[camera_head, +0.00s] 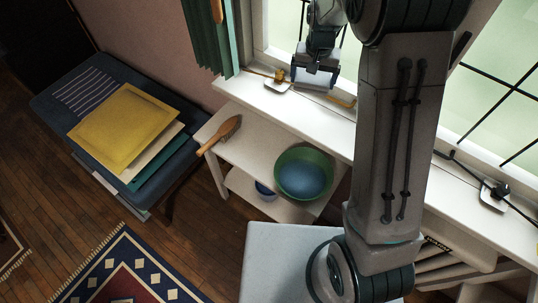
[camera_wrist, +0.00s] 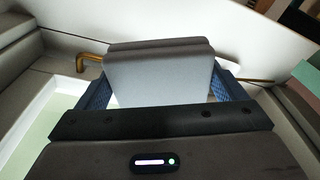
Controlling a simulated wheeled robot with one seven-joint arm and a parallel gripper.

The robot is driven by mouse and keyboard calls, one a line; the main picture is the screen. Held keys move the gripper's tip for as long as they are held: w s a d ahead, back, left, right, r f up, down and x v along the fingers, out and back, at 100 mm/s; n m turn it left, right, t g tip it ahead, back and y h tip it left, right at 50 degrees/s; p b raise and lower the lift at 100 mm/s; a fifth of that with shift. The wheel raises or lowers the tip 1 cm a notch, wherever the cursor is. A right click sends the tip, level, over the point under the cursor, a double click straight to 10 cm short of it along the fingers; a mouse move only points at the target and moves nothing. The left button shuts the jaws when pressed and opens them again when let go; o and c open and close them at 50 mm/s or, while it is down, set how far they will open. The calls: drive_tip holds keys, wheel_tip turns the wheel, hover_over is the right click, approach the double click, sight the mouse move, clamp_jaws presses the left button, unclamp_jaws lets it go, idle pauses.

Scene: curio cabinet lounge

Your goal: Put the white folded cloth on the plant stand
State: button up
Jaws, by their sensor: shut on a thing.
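My gripper (camera_head: 315,78) is up by the window, above the sill in the head view. In the wrist view its two blue fingers are shut on the folded cloth (camera_wrist: 160,82), which looks pale grey-white with a darker folded top edge. A white two-tier stand (camera_head: 238,152), which may be the plant stand, is below and left of my gripper, against the wall under the sill.
The window sill (camera_head: 330,118) carries brass window catches (camera_head: 279,76). A green curtain (camera_head: 212,35) hangs left of the window. A small blue bowl (camera_head: 265,190) is on the stand's lower shelf. The stand's top is bare between brush and bowl.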

drive_tip(key=a+f+m+b, duration=0.2)
drive_tip(key=a+f+b, duration=0.1)
drive_tip(key=a+b, duration=0.7)
drive_tip(key=m+b, duration=0.2)
drive_tip(key=b, duration=0.6)
hover_over(256, 149)
drive_tip(key=shift+m+h, duration=0.3)
wheel_tip(256, 149, down, 27)
drive_tip(key=b, duration=0.3)
drive_tip(key=shift+s+r, duration=0.1)
drive_tip(key=shift+b, duration=0.3)
drive_tip(key=o, duration=0.8)
